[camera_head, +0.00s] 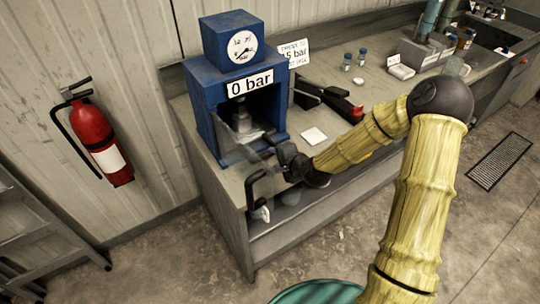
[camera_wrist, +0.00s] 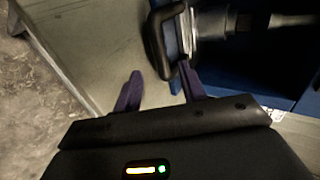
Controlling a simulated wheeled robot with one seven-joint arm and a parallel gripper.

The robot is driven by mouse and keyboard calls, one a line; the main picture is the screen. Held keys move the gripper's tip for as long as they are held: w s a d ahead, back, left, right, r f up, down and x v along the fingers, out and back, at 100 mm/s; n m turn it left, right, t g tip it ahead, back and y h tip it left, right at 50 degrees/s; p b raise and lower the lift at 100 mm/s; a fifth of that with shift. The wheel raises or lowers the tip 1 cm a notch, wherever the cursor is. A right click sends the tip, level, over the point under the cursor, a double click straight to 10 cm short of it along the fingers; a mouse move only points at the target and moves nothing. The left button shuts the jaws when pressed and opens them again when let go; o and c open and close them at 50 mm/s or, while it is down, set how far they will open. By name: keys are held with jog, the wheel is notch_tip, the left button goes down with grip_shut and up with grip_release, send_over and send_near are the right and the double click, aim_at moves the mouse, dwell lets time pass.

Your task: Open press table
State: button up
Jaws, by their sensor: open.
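The blue press (camera_head: 236,90) stands on the bench, its gauge above a "0 bar" label. Its front opening shows a metal ram (camera_head: 241,121) over a pale plate. A black bar handle (camera_head: 251,187) stands out in front of the press near the bench's front edge. In the wrist view a black looped handle (camera_wrist: 154,50) lies just beyond my fingertips. My gripper (camera_wrist: 160,90) is open, with dark purple fingers spread. The right finger overlaps the handle's edge in the picture; I cannot tell whether it touches. In the head view my gripper (camera_head: 278,157) is in front of the press, fingers blurred.
A white card (camera_head: 314,135) and a black-and-red tool (camera_head: 328,97) lie right of the press. A pressure sign (camera_head: 294,52), small jars (camera_head: 347,61) and trays stand behind. A red extinguisher (camera_head: 97,140) hangs on the left wall. The bench has an open lower shelf.

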aim_at(267, 155)
jog(key=x, duration=0.5)
jog(key=shift+w+p, duration=0.1)
jog(key=shift+p, duration=0.2)
jog(key=shift+c, duration=0.3)
grip_shut()
